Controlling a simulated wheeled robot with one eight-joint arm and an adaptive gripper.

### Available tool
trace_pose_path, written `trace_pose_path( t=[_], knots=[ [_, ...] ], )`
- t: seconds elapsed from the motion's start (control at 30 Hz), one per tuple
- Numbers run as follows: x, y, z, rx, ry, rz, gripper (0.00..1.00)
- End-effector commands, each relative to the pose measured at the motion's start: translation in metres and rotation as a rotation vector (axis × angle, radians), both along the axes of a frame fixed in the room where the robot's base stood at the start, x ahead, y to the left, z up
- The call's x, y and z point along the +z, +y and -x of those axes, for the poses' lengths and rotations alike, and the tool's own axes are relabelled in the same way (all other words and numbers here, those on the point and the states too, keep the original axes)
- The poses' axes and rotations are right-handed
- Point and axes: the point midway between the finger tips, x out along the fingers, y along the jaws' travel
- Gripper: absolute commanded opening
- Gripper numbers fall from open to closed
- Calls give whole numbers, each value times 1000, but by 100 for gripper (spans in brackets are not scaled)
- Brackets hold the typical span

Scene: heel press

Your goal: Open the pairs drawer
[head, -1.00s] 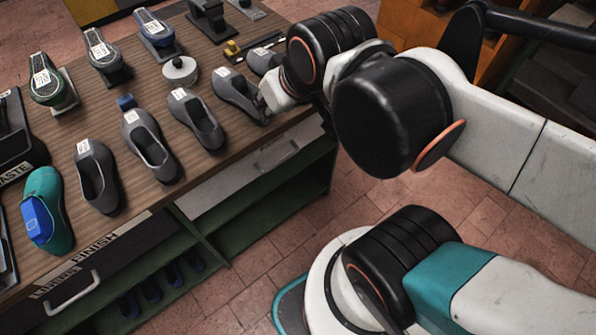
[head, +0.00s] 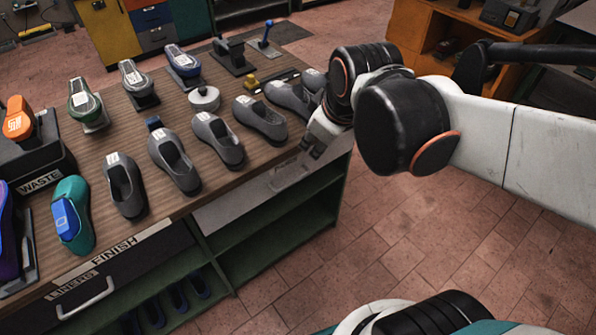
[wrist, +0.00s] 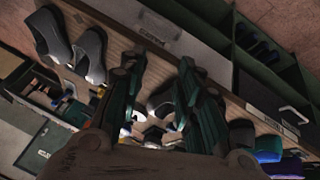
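The workbench front has a pale grey drawer front (head: 238,208) on the right, with a light handle (head: 292,172) near its right end. My gripper (head: 312,150) is at the bench's front edge, just above and apart from the right handle. In the wrist view my gripper (wrist: 158,75) has its two dark fingers spread with nothing gripped between them; the pale drawer front (wrist: 185,42) shows beyond them.
Several grey shoes (head: 218,140) stand along the bench's front, close to my gripper. A teal shoe (head: 72,215) is at the left. Open green shelves (head: 280,235) lie below the drawer. The tiled floor (head: 430,240) right of the bench is clear.

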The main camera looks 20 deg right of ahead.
Motion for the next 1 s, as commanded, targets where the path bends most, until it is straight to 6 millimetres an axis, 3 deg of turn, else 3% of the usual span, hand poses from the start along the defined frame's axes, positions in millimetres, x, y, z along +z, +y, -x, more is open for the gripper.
trace_pose_path(
  t=[0.27,0.6,0.8,1.0],
  knots=[
    [-36,-5,-51,346,86,152,31],
    [-109,-12,-110,849,179,307,31],
    [-154,-16,-132,1106,210,363,31],
    [-177,-18,-140,1235,219,385,31]
  ],
)
